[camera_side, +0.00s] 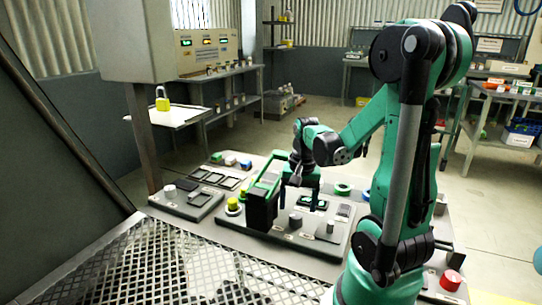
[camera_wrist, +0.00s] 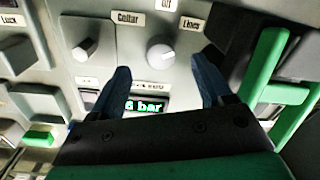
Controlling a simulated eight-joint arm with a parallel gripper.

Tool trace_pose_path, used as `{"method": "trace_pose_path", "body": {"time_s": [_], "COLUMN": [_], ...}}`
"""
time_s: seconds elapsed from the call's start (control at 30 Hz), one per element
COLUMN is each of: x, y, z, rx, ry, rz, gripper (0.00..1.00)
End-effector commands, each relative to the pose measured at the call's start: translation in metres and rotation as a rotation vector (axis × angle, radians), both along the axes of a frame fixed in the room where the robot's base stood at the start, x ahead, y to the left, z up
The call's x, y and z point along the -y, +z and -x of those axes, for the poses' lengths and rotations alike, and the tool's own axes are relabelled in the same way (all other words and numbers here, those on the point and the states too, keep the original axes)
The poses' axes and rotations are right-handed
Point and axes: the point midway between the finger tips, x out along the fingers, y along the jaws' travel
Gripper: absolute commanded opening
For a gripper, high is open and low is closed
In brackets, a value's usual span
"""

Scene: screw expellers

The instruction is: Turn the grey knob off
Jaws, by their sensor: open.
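The grey knob (camera_wrist: 160,54) is round with a pale pointer mark, on the panel in the wrist view. In the side view my gripper (camera_side: 298,203) points down over the panel, behind the knob. No contact with the knob shows.
A smaller grey knob (camera_wrist: 84,50) sits to the left. A display (camera_wrist: 146,106) reading "6 bar" lies between my fingers. A green handle (camera_wrist: 268,72) on a black block (camera_side: 262,210) rises close beside my gripper. A yellow button (camera_side: 233,205) stands further left.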

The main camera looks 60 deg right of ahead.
Motion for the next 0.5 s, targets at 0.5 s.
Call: {"method": "trace_pose_path", "body": {"time_s": [0.5], "x": [-0.001], "y": [-0.033], "z": [-0.001], "rx": [0.0], "ry": [0.0], "rz": [0.001], "gripper": [0.72]}}
